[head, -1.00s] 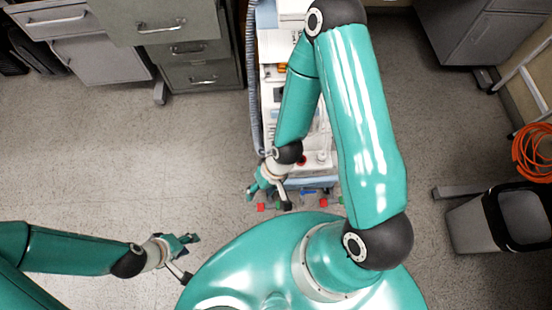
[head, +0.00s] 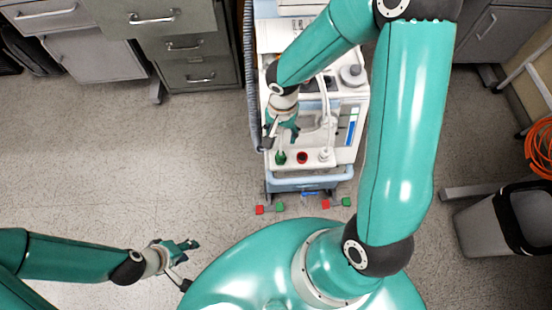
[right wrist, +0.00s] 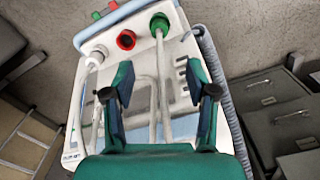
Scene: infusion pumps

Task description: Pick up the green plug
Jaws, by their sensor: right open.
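The green plug (head: 280,158) sits at the front left of the white panel on the medical cart. In the right wrist view, the green plug (right wrist: 160,22) is at the top with a pale hose running from it toward me. My right gripper (head: 283,138) is over the cart, just behind the plug in the head view. In the right wrist view, my right gripper (right wrist: 159,66) is open and empty, its fingers spread either side of the hose, with the plug beyond the tips. My left gripper (head: 188,247) hangs over the floor, away from the cart; its finger opening is unclear.
A red connector (head: 302,157) and a white one (head: 324,155) stand right of the green plug. A grey corrugated hose (right wrist: 222,90) runs along the cart's side. Red and green blocks (head: 260,210) show below the cart's front. Drawer cabinets (head: 190,60) stand left; a bin (head: 490,235) is right.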

